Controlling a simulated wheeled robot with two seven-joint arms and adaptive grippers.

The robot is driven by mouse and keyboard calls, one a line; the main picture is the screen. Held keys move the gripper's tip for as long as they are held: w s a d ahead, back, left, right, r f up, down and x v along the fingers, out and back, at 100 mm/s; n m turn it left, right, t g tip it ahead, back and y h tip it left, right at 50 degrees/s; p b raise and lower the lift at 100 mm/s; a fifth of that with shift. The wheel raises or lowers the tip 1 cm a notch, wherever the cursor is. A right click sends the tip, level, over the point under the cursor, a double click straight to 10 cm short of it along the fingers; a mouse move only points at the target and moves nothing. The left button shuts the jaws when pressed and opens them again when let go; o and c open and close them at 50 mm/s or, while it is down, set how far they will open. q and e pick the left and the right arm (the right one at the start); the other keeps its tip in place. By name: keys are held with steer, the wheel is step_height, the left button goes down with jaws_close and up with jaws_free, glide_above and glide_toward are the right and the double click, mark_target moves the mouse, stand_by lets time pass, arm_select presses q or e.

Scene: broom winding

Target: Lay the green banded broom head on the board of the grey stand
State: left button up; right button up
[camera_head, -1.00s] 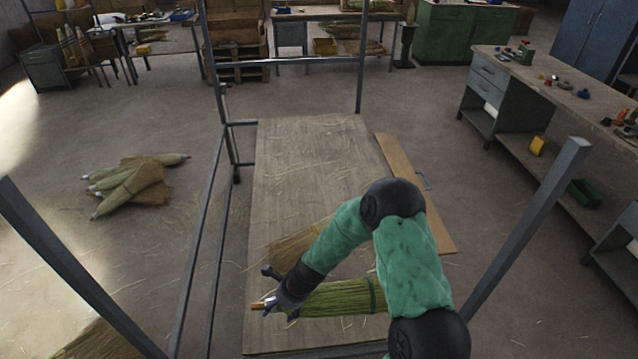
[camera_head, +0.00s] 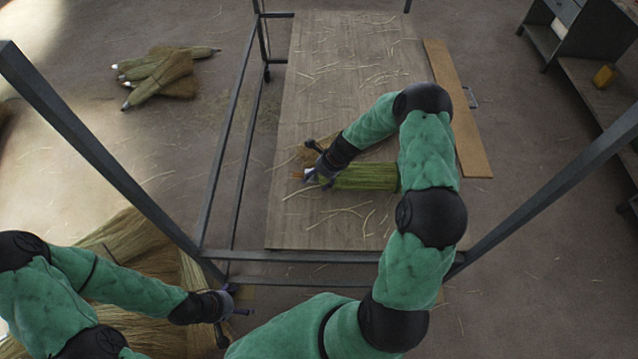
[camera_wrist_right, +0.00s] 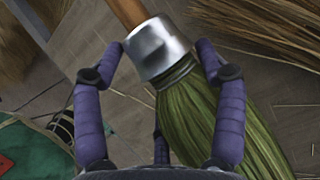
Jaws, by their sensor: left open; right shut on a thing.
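The green broom head (camera_head: 365,177) has green bristles, a silver collar and a wooden stub. It lies crosswise over the near half of the board (camera_head: 340,80) of the grey stand (camera_head: 228,160); I cannot tell if it touches. My right gripper (camera_head: 312,174) is shut on its collar end at the left. The right wrist view shows the fingers around the silver collar (camera_wrist_right: 158,50) with green bristles (camera_wrist_right: 215,120) below. My arm hides the bristles' right end. My left gripper (camera_head: 232,308) is open and empty, at the stand's near left, above straw-coloured bundles.
A straw-coloured broom head (camera_head: 308,154) lies on the board just behind the green one. A pile of broom heads (camera_head: 160,75) lies on the floor at left. Large straw bundles (camera_head: 130,240) are at lower left. The board's far part holds only loose straw. Grey posts rise either side.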

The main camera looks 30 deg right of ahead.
steer(key=shift+w+d+f+b, duration=0.2)
steer(key=shift+w+d+f, duration=0.15)
steer(key=shift+f, duration=0.15)
steer(key=shift+w+d+f+b, duration=0.2)
steer(key=shift+w+d+f, duration=0.1)
steer(key=shift+f, duration=0.2)
step_height(320, 180, down, 3)
steer(key=shift+f+b, duration=0.1)
steer(key=shift+b, duration=0.9)
steer(key=o, duration=1.6)
steer(key=shift+c, duration=0.2)
